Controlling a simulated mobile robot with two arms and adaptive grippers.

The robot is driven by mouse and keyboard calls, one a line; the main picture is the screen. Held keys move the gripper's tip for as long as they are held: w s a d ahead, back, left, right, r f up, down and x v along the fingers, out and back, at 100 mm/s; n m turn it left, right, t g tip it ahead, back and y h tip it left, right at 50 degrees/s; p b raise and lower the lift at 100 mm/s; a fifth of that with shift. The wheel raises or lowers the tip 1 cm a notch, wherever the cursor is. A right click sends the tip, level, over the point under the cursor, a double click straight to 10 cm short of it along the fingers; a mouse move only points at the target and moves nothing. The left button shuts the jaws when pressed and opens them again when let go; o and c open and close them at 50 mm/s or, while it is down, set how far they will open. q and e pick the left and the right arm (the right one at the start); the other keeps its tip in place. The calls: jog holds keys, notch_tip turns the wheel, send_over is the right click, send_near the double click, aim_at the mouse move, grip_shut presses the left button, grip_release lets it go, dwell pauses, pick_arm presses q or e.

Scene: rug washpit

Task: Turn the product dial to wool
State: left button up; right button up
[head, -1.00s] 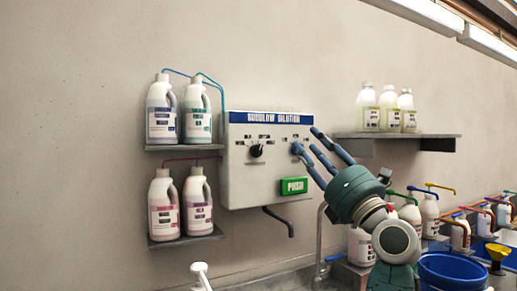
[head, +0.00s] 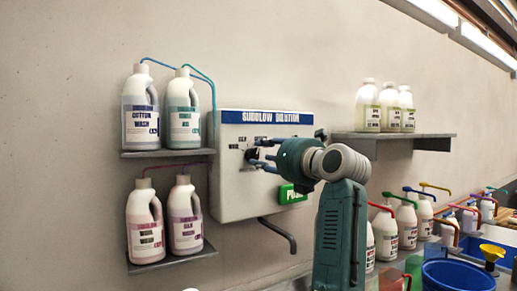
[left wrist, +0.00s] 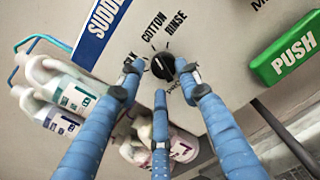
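The product dial (left wrist: 162,66) is a round black knob on the white dispenser box (head: 232,195). In the left wrist view, the words COTTON and RINSE are readable around it; the other labels are partly covered by my fingers. I cannot read its pointer setting clearly. My left gripper (head: 252,160) reaches the box front at this dial and mostly hides it in the head view. In the left wrist view, the blue fingers of the left gripper (left wrist: 158,88) are spread around the dial's lower side, one tip very close to it; contact is unclear. My right gripper is not in view.
A green PUSH button (head: 291,194) sits at the box's lower right. Bottles stand on two shelves left of the box; the upper has a cotton bottle (head: 140,112). A shelf (head: 392,136) with bottles is at right. A spout (head: 280,232) hangs below the box.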

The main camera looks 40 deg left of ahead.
aim_at(253, 155)
pick_arm(q)
jog(key=shift+p+x, duration=0.3)
jog(key=shift+x, duration=0.9)
jog(key=shift+r, duration=0.1)
grip_shut()
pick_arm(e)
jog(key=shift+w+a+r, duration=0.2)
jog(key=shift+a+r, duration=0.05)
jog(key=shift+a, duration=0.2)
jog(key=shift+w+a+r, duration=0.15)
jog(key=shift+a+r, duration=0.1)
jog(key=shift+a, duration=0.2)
